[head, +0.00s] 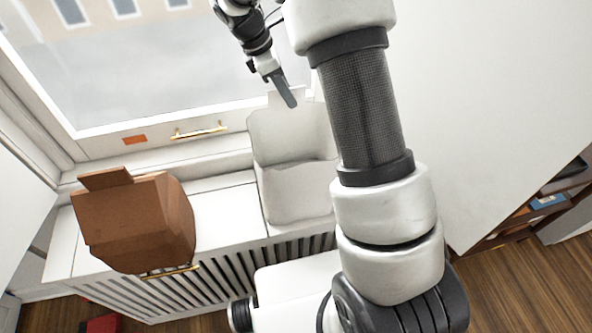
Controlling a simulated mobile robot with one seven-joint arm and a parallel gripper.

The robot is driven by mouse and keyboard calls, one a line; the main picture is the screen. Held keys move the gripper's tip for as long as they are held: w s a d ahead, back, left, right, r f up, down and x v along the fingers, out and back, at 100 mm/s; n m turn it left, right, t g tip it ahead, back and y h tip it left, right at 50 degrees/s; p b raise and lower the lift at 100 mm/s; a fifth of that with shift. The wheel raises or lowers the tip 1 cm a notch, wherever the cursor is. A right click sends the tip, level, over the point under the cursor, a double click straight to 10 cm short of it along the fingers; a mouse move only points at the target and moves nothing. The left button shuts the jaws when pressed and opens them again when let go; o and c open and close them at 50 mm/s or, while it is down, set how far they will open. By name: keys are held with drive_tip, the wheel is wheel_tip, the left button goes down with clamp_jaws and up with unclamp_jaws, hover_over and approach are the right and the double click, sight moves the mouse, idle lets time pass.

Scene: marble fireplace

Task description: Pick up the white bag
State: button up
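The white bag (293,192) stands upright on the white radiator cover under the window, in the middle of the head view. A small white tab shows at its top. My gripper (289,97) hangs just above the bag's top edge, with its fingers pointing down. The fingers overlap in this view, so I cannot tell whether they are open or shut, or whether they touch the tab. My arm hides part of the bag's right side.
A brown bag (135,221) stands on the radiator cover (226,212) to the left. The window with a brass handle (199,132) is close behind. A wooden shelf (535,208) is at the right. The cover between the bags is clear.

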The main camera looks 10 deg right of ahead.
clamp_jaws()
idle(0.4)
